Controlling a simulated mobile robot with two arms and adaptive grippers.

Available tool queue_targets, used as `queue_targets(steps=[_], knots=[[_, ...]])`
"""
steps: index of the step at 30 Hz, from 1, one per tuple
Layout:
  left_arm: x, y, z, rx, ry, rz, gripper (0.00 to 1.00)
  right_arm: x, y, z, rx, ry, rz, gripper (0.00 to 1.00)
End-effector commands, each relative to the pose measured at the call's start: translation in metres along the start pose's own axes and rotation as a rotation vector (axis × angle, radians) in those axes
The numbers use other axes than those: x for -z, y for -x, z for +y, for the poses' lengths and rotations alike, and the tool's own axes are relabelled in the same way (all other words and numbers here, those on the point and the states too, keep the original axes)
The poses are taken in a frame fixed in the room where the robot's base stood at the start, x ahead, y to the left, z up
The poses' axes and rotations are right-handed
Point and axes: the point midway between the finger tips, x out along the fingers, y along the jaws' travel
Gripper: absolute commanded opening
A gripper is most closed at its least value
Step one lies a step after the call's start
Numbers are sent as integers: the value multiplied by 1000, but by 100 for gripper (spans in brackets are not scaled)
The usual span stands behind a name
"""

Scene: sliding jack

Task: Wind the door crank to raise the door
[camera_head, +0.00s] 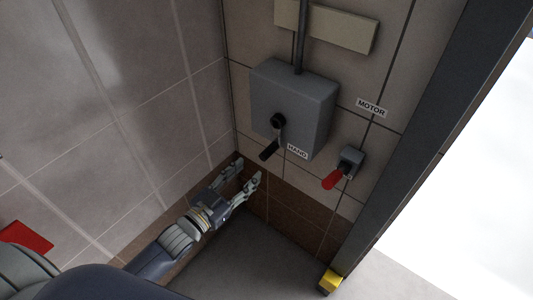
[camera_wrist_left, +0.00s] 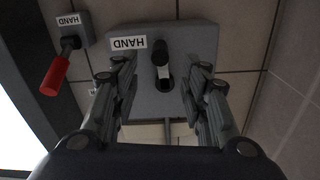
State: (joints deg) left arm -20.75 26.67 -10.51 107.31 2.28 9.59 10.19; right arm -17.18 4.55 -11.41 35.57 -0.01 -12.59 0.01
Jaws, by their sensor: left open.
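The door crank (camera_head: 278,122) is a black hub with a short arm and a black handle (camera_head: 269,150). It sits on the front of a grey box (camera_head: 300,95) marked "HAND" on the wall. My left gripper (camera_head: 249,170) is open and empty, below and slightly left of the handle, apart from it. In the left wrist view the crank (camera_wrist_left: 162,66) shows upside down between the spread fingers (camera_wrist_left: 167,66), with the grey box behind. My right gripper is not in view. I cannot make out the door panel.
A small switch box (camera_head: 350,160) with a red lever (camera_head: 333,179) is right of the crank, below a "MOTOR" label (camera_head: 371,107). A dark door post (camera_head: 410,130) with a yellow block (camera_head: 330,280) at its foot borders a bright opening. A tiled wall (camera_head: 140,100) stands left.

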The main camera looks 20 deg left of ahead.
Motion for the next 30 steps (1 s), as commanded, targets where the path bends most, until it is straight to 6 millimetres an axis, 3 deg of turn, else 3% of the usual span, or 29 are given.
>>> queue_targets(steps=[5, 15, 29, 30], knots=[[3, -32, -1, 2, -1, 4, 41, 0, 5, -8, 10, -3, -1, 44], [1, -80, -1, 2, 1, 0, 41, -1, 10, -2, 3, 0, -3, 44], [-1, -91, 0, 1, 0, -2, 41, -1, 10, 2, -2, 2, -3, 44], [-1, -91, 0, 1, 0, -2, 34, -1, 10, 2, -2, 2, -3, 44]])
